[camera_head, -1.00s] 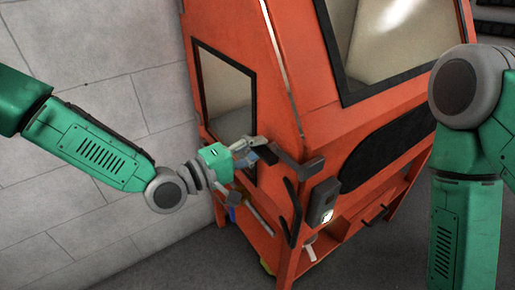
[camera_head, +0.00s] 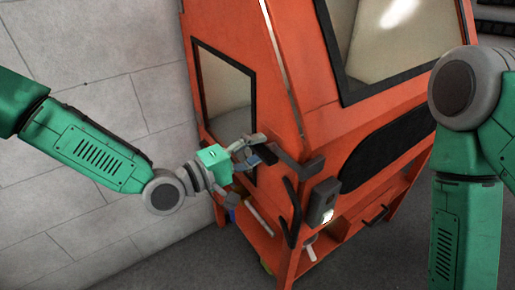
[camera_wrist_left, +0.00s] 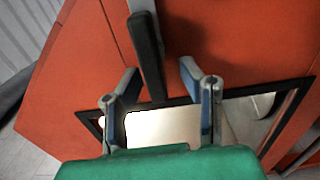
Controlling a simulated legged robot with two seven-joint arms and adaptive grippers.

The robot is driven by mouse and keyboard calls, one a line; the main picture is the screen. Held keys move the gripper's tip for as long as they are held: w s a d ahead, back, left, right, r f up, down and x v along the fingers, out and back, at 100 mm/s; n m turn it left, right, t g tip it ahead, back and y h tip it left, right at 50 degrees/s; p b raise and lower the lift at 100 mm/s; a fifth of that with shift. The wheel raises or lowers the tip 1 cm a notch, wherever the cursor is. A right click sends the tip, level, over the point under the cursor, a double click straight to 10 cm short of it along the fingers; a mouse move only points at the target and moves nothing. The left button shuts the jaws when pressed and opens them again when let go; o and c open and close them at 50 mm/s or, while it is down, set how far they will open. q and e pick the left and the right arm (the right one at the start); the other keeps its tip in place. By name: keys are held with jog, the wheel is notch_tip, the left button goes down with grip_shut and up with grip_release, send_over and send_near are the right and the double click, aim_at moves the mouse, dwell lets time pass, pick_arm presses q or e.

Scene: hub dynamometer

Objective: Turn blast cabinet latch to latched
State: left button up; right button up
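The blast cabinet (camera_head: 295,100) is orange and stands in the middle of the head view. Its latch (camera_head: 286,156) is a dark grey bar with a block at its right end, on the cabinet's side near the front edge. In the left wrist view the latch bar (camera_wrist_left: 149,55) runs down from the top, its lower end between my fingers and nearer the left one. My left gripper (camera_head: 252,150) is at the latch's left end. In the wrist view the left gripper (camera_wrist_left: 160,75) has its blue-padded fingers spread, with gaps beside the bar. My right gripper is out of view.
A dark-framed window (camera_head: 227,90) is in the cabinet's side, just behind my left gripper. A dark curved handle (camera_head: 292,212) and a grey box (camera_head: 323,202) are below the latch. A pale block wall (camera_head: 100,60) stands at the left.

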pick_arm(q)
jog(key=v, duration=1.1)
jog(key=shift+a, duration=0.35)
jog(key=shift+s+f, duration=0.1)
jog(key=shift+f, duration=0.05)
jog(key=s+a+f+m+g+y+b, duration=0.1)
jog(key=s+f+m+g+y, duration=0.15)
jog(key=s+f, duration=0.6)
jog(key=s+a+f+m+g+y+b, duration=0.1)
jog(key=s+f+g+y+b, duration=0.2)
jog(key=f, duration=1)
jog(key=s+a+f+m+g+y, duration=0.2)
jog(key=s+a+f+y, duration=0.2)
jog(key=s+a+f, duration=0.1)
jog(key=s+a+f+m+g+y, duration=0.2)
jog(key=s+a+f+y, duration=0.2)
jog(key=s+a, duration=0.4)
jog(key=shift+s+a+f+y+b, duration=0.15)
jog(key=shift+a+f+y+b, duration=0.35)
jog(key=shift+a, duration=0.6)
